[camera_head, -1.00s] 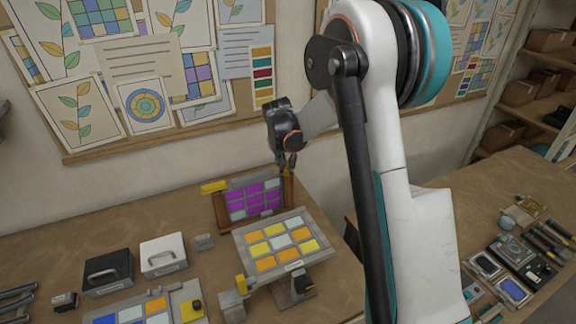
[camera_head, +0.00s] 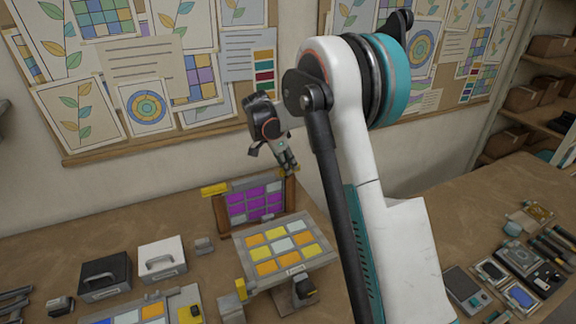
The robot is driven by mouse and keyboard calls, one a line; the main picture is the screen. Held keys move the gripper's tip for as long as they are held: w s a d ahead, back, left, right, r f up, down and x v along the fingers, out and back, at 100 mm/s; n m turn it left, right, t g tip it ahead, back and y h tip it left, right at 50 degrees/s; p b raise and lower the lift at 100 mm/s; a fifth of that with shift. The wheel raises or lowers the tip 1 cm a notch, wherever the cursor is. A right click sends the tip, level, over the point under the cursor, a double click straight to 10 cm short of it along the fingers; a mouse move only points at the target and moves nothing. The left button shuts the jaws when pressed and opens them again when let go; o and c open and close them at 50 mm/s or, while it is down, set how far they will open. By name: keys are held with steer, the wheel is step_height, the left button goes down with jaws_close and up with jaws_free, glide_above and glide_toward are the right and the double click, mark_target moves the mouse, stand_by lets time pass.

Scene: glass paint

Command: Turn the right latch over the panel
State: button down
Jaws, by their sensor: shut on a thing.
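The panel (camera_head: 256,204), with purple panes, stands upright in a wooden-sided frame (camera_head: 291,194) at the back of the table. The right latch (camera_head: 284,173) is a small yellow piece at the frame's top right corner, mostly hidden by my fingertips. My gripper (camera_head: 290,167) reaches down to it from the upper left, tilted, and is shut on it. How far the latch lies over the panel cannot be told. The left latch (camera_head: 214,189) is a yellow bar at the frame's top left corner.
A tilted board with orange and yellow panes (camera_head: 285,246) stands close in front of the frame. A black case (camera_head: 104,276) and a white case (camera_head: 161,260) stand to the left. The pinboard wall (camera_head: 225,142) is close behind. My arm hides part of the right side.

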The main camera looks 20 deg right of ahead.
steer(key=shift+m, duration=0.5)
steer(key=c, duration=1.7)
jaws_free()
steer(key=shift+w, duration=0.1)
steer(key=shift+r, duration=0.1)
steer(key=v, duration=1.2)
steer(key=shift+w, duration=0.1)
